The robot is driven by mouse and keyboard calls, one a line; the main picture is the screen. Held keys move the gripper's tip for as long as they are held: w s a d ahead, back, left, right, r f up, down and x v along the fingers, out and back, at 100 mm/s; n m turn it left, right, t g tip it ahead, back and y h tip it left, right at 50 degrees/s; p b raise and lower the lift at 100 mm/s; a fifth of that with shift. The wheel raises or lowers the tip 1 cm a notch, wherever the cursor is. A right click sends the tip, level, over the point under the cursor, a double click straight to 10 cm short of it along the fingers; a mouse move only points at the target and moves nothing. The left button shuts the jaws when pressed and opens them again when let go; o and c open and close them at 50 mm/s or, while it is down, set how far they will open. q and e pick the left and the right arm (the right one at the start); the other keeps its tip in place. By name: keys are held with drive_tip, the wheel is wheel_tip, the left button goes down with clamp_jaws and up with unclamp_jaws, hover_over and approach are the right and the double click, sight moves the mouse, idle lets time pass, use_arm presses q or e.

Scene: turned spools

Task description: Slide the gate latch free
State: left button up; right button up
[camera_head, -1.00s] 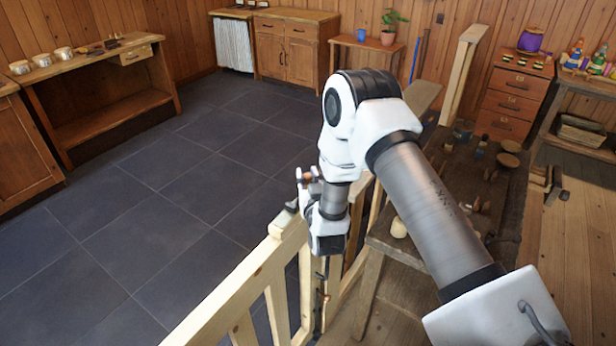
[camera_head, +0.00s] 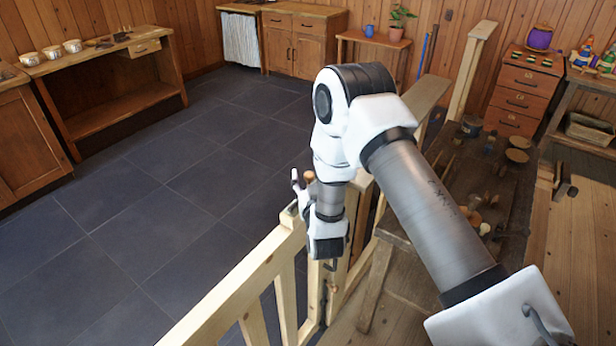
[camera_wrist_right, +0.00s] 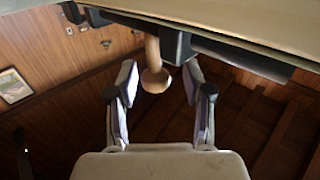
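The pale wooden gate (camera_head: 250,265) runs up from the bottom of the head view to a post beside my right gripper (camera_head: 302,190). In the right wrist view, a turned wooden knob (camera_wrist_right: 155,80) on a stem hangs by dark metal latch parts (camera_wrist_right: 178,46) under a pale wooden edge. The knob lies between the fingers of my right gripper (camera_wrist_right: 160,82), which is open, with a visible gap on both sides. A tan round end (camera_head: 309,177), probably this knob, shows by the fingers in the head view. My wrist hides most of the latch. My left gripper is out of view.
A dark workbench (camera_head: 480,190) with turned wooden pieces stands right of the gate, near my right arm. Dark tiled floor (camera_head: 170,200) left of the gate is clear. A shelf table (camera_head: 120,110) stands at the far left.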

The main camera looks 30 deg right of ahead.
drive_tip(key=shift+s, duration=0.3)
drive_tip(key=v, duration=1.1)
drive_tip(key=shift+s+a, duration=0.15)
drive_tip(key=shift+a, duration=0.05)
